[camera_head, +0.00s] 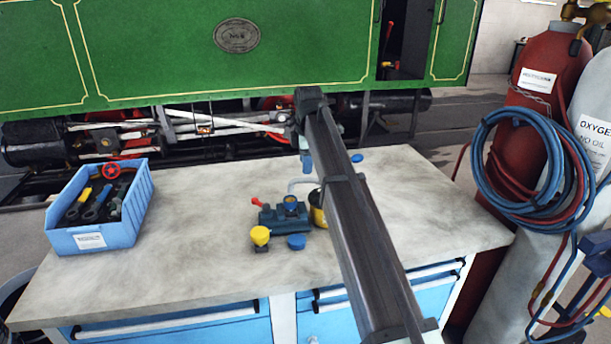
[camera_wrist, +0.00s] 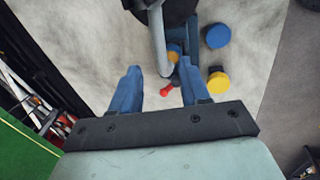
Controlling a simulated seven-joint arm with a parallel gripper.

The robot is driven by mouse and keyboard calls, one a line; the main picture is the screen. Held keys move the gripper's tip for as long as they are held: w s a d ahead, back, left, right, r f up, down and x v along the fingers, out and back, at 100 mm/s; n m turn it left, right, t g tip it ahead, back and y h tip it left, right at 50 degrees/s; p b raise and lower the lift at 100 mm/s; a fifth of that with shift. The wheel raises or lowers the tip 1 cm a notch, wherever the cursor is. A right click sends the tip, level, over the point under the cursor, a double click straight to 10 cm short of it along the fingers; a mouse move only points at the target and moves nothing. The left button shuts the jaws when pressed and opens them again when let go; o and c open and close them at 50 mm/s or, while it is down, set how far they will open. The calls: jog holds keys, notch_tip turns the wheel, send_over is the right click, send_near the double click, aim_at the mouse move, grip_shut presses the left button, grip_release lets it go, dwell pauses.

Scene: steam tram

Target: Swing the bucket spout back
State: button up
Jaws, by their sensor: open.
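The bucket spout (camera_head: 299,183) is a pale grey bent tube. It rises from a dark blue-grey device (camera_head: 283,219) on the bench and reaches right toward a yellow bucket (camera_head: 318,208), which is partly hidden by my arm. In the wrist view the spout (camera_wrist: 158,42) runs down the picture between my fingers, near the dark bucket top (camera_wrist: 178,12). My gripper (camera_head: 306,163) is above and behind the spout in the head view. Its blue fingers (camera_wrist: 159,68) are open, one on each side of the spout in the picture; I cannot tell whether they touch it.
The device carries a red-tipped lever (camera_head: 257,202). A yellow cap (camera_head: 260,236) and a blue cap (camera_head: 296,242) are in front. A blue tool crate (camera_head: 100,206) stands left on the bench (camera_head: 190,225). Gas cylinders (camera_head: 535,90) stand right, the green tram (camera_head: 180,50) behind.

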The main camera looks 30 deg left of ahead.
aim_at(306, 179)
jog(key=shift+w+a+f, duration=0.1)
jog(key=shift+w+f, duration=0.05)
jog(key=shift+f, duration=0.8)
jog(key=shift+w+a+f, duration=0.15)
jog(key=shift+f, duration=0.8)
jog(key=shift+w+a+f, duration=0.1)
jog(key=shift+w+f, duration=0.05)
jog(key=shift+f, duration=0.8)
grip_shut()
